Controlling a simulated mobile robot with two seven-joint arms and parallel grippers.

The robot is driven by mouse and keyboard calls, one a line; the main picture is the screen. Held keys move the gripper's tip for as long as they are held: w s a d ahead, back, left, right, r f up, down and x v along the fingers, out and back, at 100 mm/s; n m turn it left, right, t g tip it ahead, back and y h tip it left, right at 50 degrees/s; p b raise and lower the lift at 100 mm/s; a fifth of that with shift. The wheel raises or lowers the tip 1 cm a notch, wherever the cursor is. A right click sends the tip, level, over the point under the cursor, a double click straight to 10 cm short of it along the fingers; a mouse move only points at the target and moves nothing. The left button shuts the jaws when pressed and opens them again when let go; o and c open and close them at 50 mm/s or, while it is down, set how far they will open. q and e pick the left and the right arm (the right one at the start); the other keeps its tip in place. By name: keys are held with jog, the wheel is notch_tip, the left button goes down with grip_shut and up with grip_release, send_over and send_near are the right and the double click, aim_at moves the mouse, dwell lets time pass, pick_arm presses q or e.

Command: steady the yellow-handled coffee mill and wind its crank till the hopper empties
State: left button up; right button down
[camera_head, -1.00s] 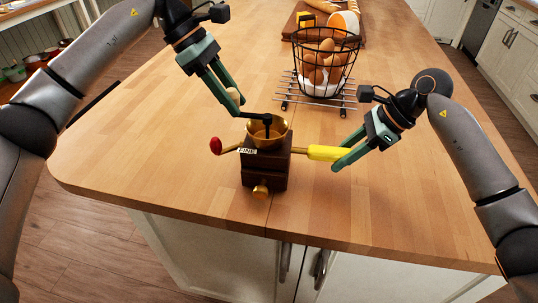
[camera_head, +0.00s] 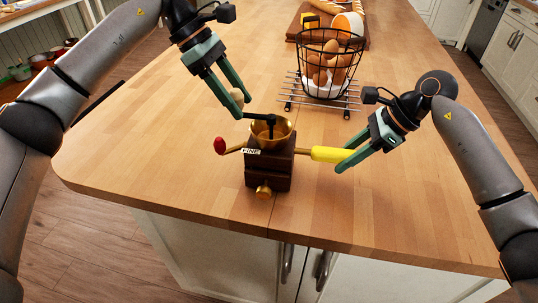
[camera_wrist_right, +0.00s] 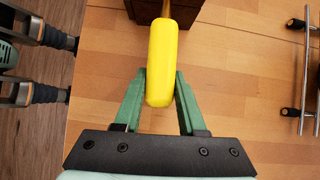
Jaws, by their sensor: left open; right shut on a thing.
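The coffee mill (camera_head: 268,170) stands upright near the counter's front edge, a dark wooden box with a brass hopper (camera_head: 286,131). Its black crank (camera_head: 258,116) reaches left over the hopper to a pale wooden knob (camera_head: 237,96). My left gripper (camera_head: 242,106) is open, its fingers apart on either side of the knob. My right gripper (camera_head: 345,163) is shut on the yellow handle (camera_head: 325,154) at the mill's right; the right wrist view shows the handle (camera_wrist_right: 161,62) between the fingers. The hopper's contents cannot be made out.
A red-knobbed lever (camera_head: 219,145) sticks out left beside a FINE label (camera_head: 251,151). A wire egg basket (camera_head: 328,65) stands behind on a metal rack (camera_head: 293,101). A board with bread and cheese (camera_head: 297,28) lies farther back. The left counter is clear.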

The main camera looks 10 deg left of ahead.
pick_arm(q)
jog(key=shift+r, duration=3.45)
pick_arm(e)
jog(key=shift+s, duration=0.1)
jog(key=shift+c, duration=2)
grip_release()
jog(key=shift+v, duration=3.75)
jog(key=v, duration=1.2)
